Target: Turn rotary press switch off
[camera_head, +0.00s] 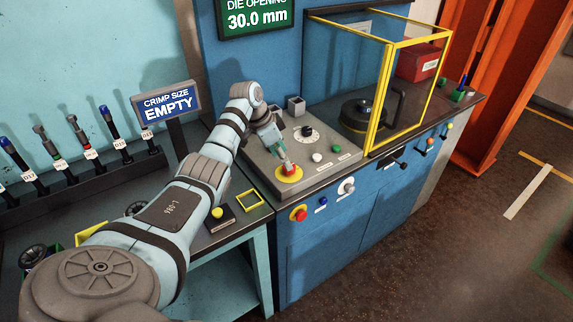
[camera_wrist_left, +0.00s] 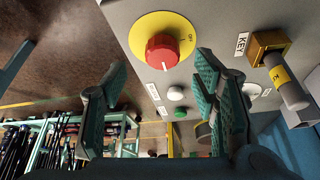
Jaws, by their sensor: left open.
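The rotary switch is a red knob on a yellow round plate (camera_head: 291,176) on the grey sloped control panel. In the left wrist view the red knob (camera_wrist_left: 163,50) shows a white line toward the bottom of the picture, and small lettering that looks like OFF is on the plate at right. My left gripper (camera_head: 283,159) is over the panel, fingertips close to the knob. In the wrist view my left gripper (camera_wrist_left: 162,68) has its fingers apart, with the knob beyond and between them; contact is not visible. My right gripper is not in view.
Near the switch are a white button (camera_head: 317,157), a green button (camera_head: 336,149) and a black knob on a white dial (camera_head: 307,131). A key (camera_wrist_left: 290,88) sits by the KEY label. A red knob (camera_head: 299,213) is on the cabinet front. A yellow-framed guard (camera_head: 375,97) stands right.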

